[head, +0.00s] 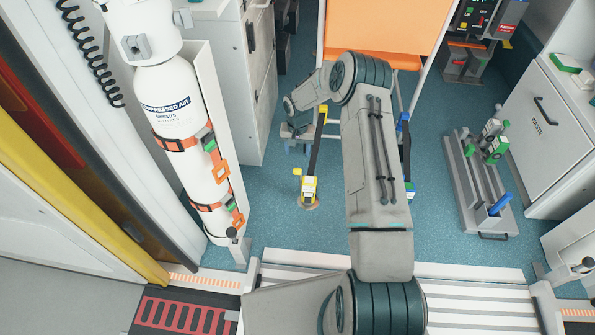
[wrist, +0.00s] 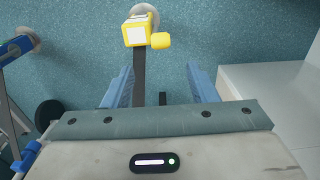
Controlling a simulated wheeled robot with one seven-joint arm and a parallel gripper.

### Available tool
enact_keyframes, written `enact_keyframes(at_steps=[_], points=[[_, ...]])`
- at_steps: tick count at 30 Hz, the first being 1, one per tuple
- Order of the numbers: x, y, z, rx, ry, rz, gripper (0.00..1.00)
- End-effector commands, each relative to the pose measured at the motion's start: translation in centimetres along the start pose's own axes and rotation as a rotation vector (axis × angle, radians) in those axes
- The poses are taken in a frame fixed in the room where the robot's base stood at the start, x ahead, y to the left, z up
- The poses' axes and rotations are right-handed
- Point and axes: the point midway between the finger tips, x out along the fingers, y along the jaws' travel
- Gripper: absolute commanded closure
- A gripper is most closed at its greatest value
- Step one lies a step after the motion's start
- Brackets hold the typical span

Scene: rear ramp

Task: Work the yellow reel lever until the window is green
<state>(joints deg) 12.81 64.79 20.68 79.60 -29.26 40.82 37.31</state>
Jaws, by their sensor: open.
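The yellow reel (head: 309,187) sits low on the floor in the head view, with a black strap rising from it. In the wrist view the reel (wrist: 137,31) is at the top, and its window (wrist: 136,36) looks white, not green. The stubby yellow lever (wrist: 160,41) sticks out on the reel's right side; it also shows in the head view (head: 297,171). My gripper (wrist: 160,68) is open, its blue fingers apart and empty. The lever appears beyond the fingertips, roughly between them. The black strap (wrist: 139,72) runs down between the fingers in the picture and passes behind my wrist.
A blue-marked strap (head: 406,150) stands right of my arm. A white compressed air cylinder (head: 187,125) is strapped at the left. A grey rack (head: 480,205) and a waste cabinet (head: 545,130) are at the right. Blue floor around the reel is clear.

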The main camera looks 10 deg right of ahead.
Motion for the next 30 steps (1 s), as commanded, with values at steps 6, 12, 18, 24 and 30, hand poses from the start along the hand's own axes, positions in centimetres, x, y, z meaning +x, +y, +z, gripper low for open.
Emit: enact_keyframes(at_steps=[6, 12, 18, 24, 30], points=[[5.3, 0.0, 0.1, 0.000, -0.004, -0.001, 0.47], [9.2, 0.0, 0.1, 0.001, -0.002, -0.001, 0.47], [11.3, 0.0, 0.1, 0.002, -0.002, -0.001, 0.47], [11.8, 0.0, 0.1, 0.002, 0.001, 0.000, 0.47], [11.8, 0.0, 0.1, 0.002, 0.000, 0.000, 0.47]])
